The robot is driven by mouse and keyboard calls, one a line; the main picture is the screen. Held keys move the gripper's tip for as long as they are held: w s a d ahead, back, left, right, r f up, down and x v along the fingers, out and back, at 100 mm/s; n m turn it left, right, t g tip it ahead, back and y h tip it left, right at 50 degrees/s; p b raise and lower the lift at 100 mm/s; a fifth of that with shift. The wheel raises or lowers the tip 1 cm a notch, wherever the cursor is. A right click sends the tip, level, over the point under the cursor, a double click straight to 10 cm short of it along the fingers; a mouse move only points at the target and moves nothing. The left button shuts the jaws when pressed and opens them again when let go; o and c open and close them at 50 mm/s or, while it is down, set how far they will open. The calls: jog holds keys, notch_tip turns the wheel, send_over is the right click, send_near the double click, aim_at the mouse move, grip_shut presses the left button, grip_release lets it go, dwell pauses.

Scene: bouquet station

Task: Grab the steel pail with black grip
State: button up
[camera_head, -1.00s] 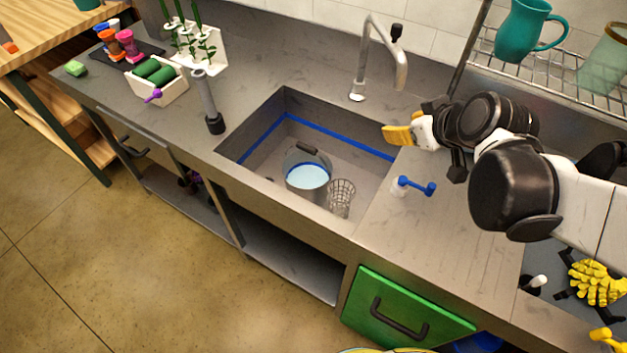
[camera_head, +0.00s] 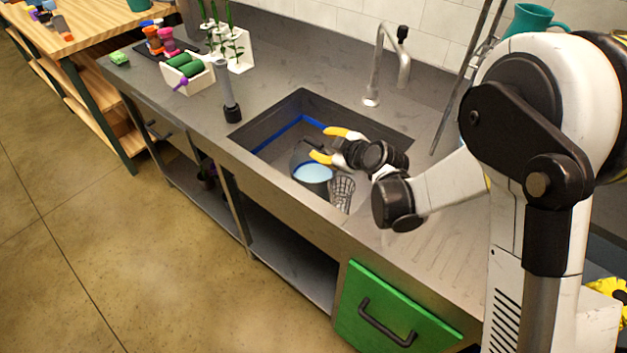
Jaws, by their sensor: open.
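The steel pail (camera_head: 313,178) stands in the sink basin and has light blue water or a light blue inside showing at its top. Its black grip is largely hidden behind my gripper. My gripper (camera_head: 332,146) is open, with two yellow-tipped fingers spread above the pail's upper rim, pointing left. One finger is at the far side and the other is nearer, in front of the pail's upper part. I cannot tell whether either finger touches the pail or its grip.
A wire mesh cup (camera_head: 342,191) stands right of the pail in the sink (camera_head: 268,146). The faucet (camera_head: 378,70) rises behind. A grey upright tool (camera_head: 230,100) stands left of the sink. A white planter (camera_head: 236,52) and a box with green rolls (camera_head: 188,74) are further left.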

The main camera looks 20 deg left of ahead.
aim_at(316, 143)
jog(key=b+x, duration=0.2)
jog(key=x, duration=0.3)
jog(key=shift+a+f+b, duration=0.25)
jog(key=shift+a+b, duration=0.1)
jog(key=shift+r, duration=0.15)
jog(key=shift+d, duration=0.1)
grip_shut()
